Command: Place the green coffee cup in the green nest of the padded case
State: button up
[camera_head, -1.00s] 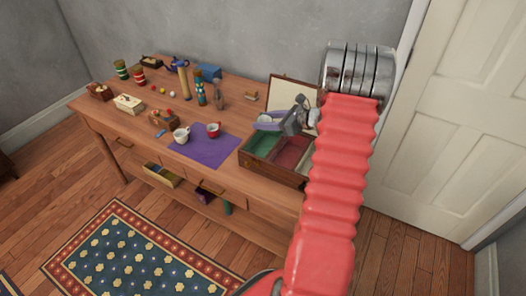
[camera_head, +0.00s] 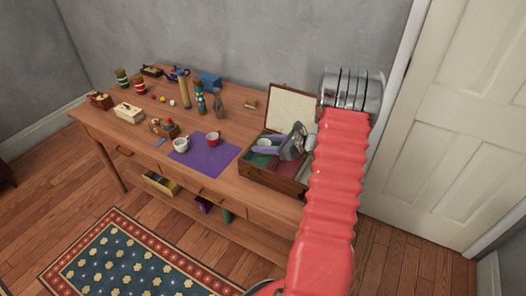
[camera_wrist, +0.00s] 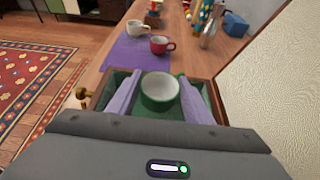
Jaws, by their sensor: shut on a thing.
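The green coffee cup (camera_wrist: 160,92), with a pale inside, is upright between the two lavender fingers of my gripper (camera_wrist: 160,77) in the wrist view. My gripper is shut on it. In the head view the cup's pale inside (camera_head: 264,142) shows just above the fingers. The padded case (camera_head: 268,183) is open on the table's right end, with its lid (camera_head: 291,108) raised. The cup is over or partly in the green nest (camera_head: 255,161). I cannot tell whether it touches the bottom. My arm and gripper hide part of the case.
A red cup (camera_head: 213,139) and a white cup (camera_head: 181,144) stand on a purple cloth (camera_head: 205,157) left of the case. Bottles, jars and boxes stand farther back on the table (camera_head: 235,120). A drawer (camera_head: 160,183) is open below. A door (camera_head: 440,140) is at right.

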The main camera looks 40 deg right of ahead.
jog(key=shift+f, duration=1.55)
jog(key=shift+f, duration=0.3)
